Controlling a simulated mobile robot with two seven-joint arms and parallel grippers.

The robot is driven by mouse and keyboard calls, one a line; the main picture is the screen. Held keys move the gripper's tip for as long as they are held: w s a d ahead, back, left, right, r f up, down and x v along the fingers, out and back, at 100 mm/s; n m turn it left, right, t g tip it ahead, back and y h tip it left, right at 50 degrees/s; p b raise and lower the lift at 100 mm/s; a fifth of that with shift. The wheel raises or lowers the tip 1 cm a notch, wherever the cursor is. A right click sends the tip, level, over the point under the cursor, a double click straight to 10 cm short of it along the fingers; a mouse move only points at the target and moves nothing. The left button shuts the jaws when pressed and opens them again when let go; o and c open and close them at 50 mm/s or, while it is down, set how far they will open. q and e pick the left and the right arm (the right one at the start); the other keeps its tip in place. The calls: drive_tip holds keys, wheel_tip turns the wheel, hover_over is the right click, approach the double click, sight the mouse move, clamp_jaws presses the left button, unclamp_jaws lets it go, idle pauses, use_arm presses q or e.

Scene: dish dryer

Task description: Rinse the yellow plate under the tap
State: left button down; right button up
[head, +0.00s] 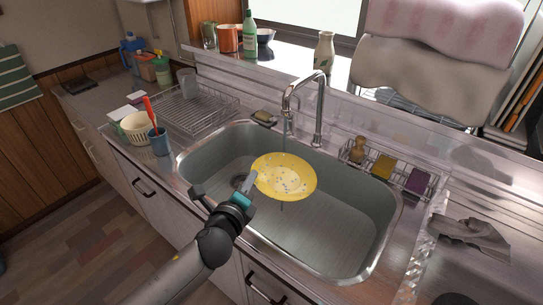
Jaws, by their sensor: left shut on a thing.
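The yellow plate (297,182) is over the sink (347,227), its patterned face showing, with pale blue and white spots on it. My left gripper (254,180) is shut on the plate's left edge and holds it above the sink floor. The tap (319,110) curves over the back of the sink, and its spout end is just above the plate's back edge. A thin stream seems to come down from the spout onto the plate, and a thin dark line shows below the plate. My right gripper is not in view.
A wire dish rack (200,108) stands left of the sink. A blue cup (159,143) and a cream basket (136,127) are near the front left edge. A wire caddy (433,186) with sponges is behind the sink's right side. A grey cloth or glove (470,236) lies at right.

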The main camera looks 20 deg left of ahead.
use_arm(q)
drive_tip(key=s+d+r+p, duration=0.2)
drive_tip(key=s+r+p, duration=0.1)
drive_tip(key=shift+s+d+r, duration=0.15)
drive_tip(key=shift+d+r, duration=0.05)
drive_tip(key=shift+d, duration=0.05)
